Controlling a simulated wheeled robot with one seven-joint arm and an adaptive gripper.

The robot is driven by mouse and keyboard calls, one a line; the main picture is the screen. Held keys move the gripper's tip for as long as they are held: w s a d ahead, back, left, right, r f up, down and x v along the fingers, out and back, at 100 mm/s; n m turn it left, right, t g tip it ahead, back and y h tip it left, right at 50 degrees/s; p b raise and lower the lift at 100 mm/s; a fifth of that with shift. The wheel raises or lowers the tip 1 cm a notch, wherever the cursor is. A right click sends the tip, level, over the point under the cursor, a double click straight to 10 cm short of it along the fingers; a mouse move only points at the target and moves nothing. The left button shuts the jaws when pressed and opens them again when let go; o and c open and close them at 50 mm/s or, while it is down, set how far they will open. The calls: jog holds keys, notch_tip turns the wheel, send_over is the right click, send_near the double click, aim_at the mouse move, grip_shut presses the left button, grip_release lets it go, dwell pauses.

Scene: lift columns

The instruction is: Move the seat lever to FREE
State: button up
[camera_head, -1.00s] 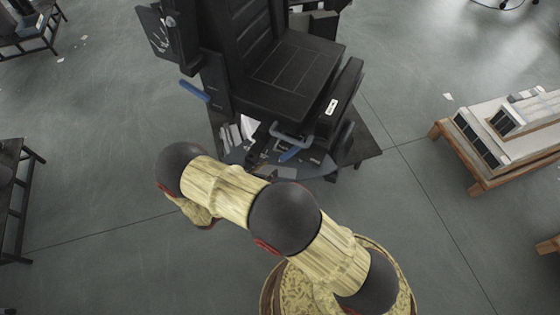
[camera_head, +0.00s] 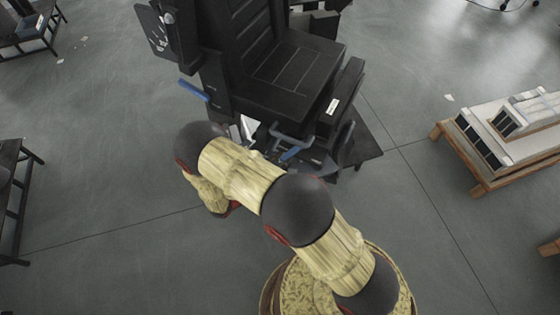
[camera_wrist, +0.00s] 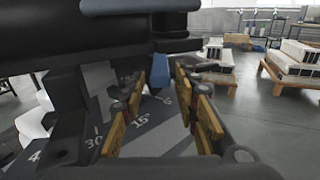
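A black seat (camera_head: 290,75) stands at the top middle of the head view. A blue lever (camera_head: 195,91) sticks out at its left side. Another blue lever (camera_head: 290,154) shows low at its front, beside a grey-blue bent handle (camera_head: 292,138). I cannot tell which one is the seat lever, and no FREE mark is readable. In the wrist view my gripper (camera_wrist: 163,103) is open, its yellow-padded fingers apart. A blue piece (camera_wrist: 159,74) shows between and beyond the fingertips; contact cannot be told. The gripper is hidden behind my arm in the head view.
A grey plate (camera_wrist: 148,142) with angle marks, including 15° and 30, lies below the fingers. Dark seat parts fill the wrist view's upper left. A wooden pallet (camera_head: 480,187) with light panels stands at right. A black table (camera_head: 12,200) stands at left. Floor between is clear.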

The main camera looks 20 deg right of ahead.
jog(key=c, duration=0.6)
grip_shut()
